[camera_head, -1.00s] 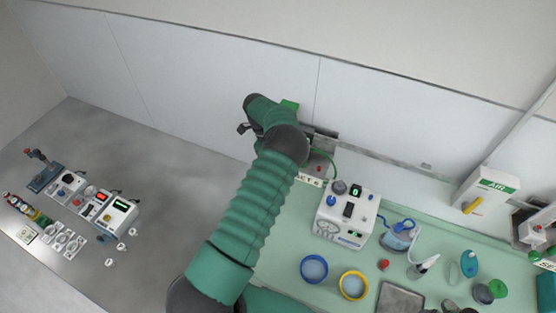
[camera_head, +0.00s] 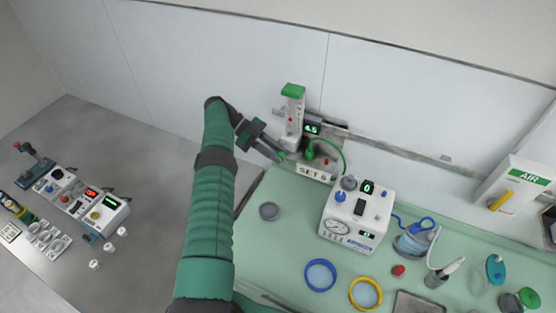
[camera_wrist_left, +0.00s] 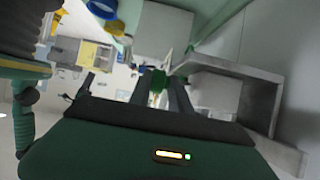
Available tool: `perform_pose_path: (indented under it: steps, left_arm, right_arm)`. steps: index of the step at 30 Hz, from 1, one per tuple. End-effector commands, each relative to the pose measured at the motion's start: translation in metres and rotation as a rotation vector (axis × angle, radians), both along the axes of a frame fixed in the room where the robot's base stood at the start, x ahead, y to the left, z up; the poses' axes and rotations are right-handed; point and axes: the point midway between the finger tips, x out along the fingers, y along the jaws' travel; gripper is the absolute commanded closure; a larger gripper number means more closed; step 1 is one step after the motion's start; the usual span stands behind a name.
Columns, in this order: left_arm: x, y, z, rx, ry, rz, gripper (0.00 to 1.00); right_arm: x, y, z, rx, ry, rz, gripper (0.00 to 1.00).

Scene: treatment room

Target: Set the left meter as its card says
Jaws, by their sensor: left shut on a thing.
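The left meter (camera_head: 293,112) is an upright clear-and-white tube with a green cap, mounted at the wall rail. A small lit display (camera_head: 312,128) beside it seems to read 4.5, though the digits are tiny. Its card (camera_head: 314,173) below reads SET 6. My left gripper (camera_head: 279,155) reaches in from the left, at the foot of the meter. It is shut on the small green knob (camera_head: 283,157), which also shows between the fingers in the left wrist view (camera_wrist_left: 158,82). The fingers partly hide the knob. My right gripper is not in view.
A green hose (camera_head: 338,150) loops right of the meter. A white device with a gauge (camera_head: 353,216) stands on the green counter, with blue (camera_head: 309,285) and yellow (camera_head: 379,302) rings in front. A yellow-handled AIR box (camera_head: 510,185) is on the wall at right.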

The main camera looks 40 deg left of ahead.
Motion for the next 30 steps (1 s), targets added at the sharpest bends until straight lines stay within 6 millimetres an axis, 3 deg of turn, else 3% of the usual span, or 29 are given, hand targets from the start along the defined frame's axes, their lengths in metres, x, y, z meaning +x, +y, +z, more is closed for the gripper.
perform_pose_path:
  steps: [1,6,20,21,24,30]
  left_arm:
    - [-0.003,0.0022,-0.0081,-0.013,0.004,0.002,1.0]
    - [-0.0029,0.0022,-0.007,-0.049,-0.005,0.002,1.0]
    - [-0.003,0.002,-0.0062,-0.061,-0.005,0.002,1.0]
    - [-0.003,0.0019,-0.0063,-0.062,-0.004,0.002,0.72]
    - [-0.0023,0.0016,-0.0055,-0.062,-0.007,0.002,0.6]
    - [-0.0007,0.0007,-0.0041,-0.062,-0.011,0.001,0.6]
  right_arm:
    - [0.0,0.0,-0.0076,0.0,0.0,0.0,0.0]
    - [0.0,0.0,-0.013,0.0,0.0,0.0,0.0]
    - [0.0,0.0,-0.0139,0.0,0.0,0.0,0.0]
    - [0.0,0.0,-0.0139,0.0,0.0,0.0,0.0]
    - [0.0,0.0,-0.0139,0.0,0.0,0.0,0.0]
    - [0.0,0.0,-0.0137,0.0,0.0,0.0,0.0]
